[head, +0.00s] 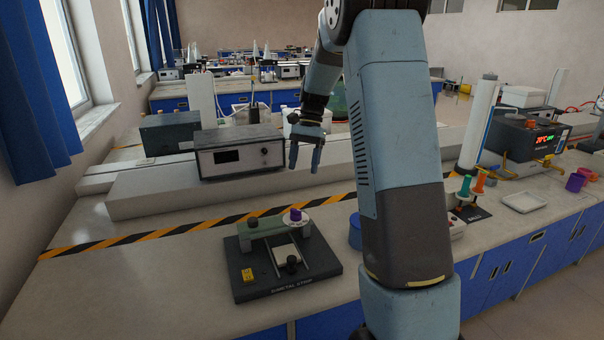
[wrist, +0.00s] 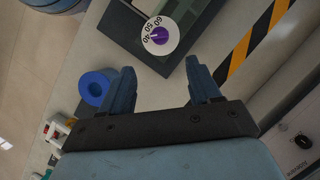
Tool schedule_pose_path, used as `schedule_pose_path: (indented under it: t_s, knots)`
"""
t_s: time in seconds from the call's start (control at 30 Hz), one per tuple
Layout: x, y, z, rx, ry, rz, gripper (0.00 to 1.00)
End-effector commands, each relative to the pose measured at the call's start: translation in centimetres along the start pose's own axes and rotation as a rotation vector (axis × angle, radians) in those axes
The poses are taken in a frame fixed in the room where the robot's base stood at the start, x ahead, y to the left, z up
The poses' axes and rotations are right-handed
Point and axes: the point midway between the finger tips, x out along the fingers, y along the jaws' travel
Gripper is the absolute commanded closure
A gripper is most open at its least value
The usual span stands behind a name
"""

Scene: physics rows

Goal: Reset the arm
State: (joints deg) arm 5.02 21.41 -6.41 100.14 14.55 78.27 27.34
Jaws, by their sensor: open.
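My gripper (head: 305,157) is open and empty, held in the air above the bench in the head view, with its fingers pointing down. In the wrist view my gripper (wrist: 158,88) shows two dark blue fingers spread apart with nothing between them. My blue-grey arm rises at the right of centre in the head view and hides part of the bench. The bimetal strip device (head: 287,270), a dark base with a dial, stands on the bench below. Its dial (wrist: 160,36) with a purple knob lies beyond the fingertips in the wrist view.
A grey instrument box (head: 240,152) stands on a raised ledge behind the device. A blue round object (head: 355,231) sits beside my arm. A heater with a lit display (head: 525,137) and a white tray (head: 523,202) are at right. The bench's left front is clear.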

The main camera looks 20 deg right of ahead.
Motion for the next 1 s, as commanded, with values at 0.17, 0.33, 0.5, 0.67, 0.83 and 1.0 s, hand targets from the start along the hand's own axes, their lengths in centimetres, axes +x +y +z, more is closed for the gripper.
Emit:
schedule_pose_path:
  t_s: [0.17, 0.33, 0.5, 0.67, 0.83, 1.0]
  knots:
    - [-0.2, 0.0, 0.0, 0.000, 0.001, 0.000, 0.38]
    - [-0.2, 0.0, 0.0, 0.000, 0.000, -0.001, 0.38]
    - [-0.2, 0.0, 0.1, -0.001, 0.002, -0.001, 0.38]
    - [-1.1, 0.5, 1.5, -0.031, 0.029, -0.011, 0.38]
    - [-2.8, 1.9, 5.0, -0.107, 0.103, -0.031, 0.38]
    - [-4.0, 3.8, 8.9, -0.195, 0.187, -0.049, 0.38]
